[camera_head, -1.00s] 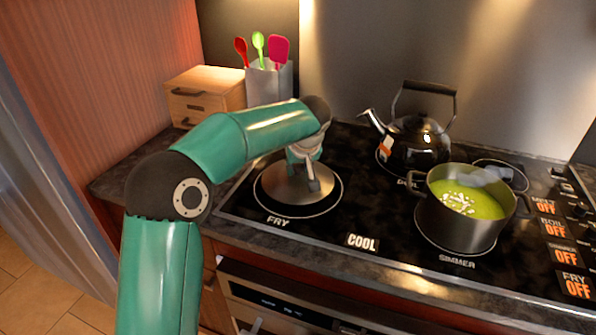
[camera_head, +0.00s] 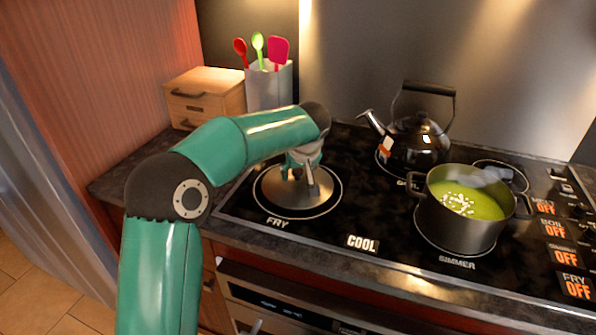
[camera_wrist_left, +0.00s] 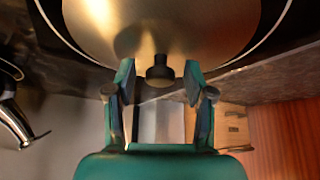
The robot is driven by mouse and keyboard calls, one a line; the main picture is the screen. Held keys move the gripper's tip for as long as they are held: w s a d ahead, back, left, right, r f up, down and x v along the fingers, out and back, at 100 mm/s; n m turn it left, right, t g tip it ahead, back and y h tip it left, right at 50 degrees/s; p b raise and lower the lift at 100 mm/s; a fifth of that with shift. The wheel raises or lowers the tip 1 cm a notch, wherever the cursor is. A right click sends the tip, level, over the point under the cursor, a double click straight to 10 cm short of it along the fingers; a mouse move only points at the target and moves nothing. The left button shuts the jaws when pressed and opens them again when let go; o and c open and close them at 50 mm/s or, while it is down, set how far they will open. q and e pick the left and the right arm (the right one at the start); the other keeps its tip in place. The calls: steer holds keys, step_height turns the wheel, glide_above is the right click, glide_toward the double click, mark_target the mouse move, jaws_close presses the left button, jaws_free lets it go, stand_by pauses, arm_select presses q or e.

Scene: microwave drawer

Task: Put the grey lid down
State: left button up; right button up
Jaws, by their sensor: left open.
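The grey lid (camera_head: 287,199) lies on the FRY burner at the left of the stove, inside the burner's white ring. In the left wrist view the lid (camera_wrist_left: 105,30) fills the upper middle, its small dark knob (camera_wrist_left: 158,74) towards me. My left gripper (camera_head: 306,174) is low over the lid and hides part of it. In the left wrist view the fingers of the left gripper (camera_wrist_left: 158,84) are open, one on each side of the knob, with gaps showing. My right gripper is not in view.
A dark pot (camera_head: 458,232) of green soup stands on the SIMMER burner. A black kettle (camera_head: 418,145) stands behind it. A utensil holder (camera_head: 268,88) and a small wooden drawer box (camera_head: 207,95) are at the back left. The COOL area (camera_head: 363,242) is clear.

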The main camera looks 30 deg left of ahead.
arm_select(q)
steer(key=v, duration=1.2)
steer(key=shift+f, duration=0.1)
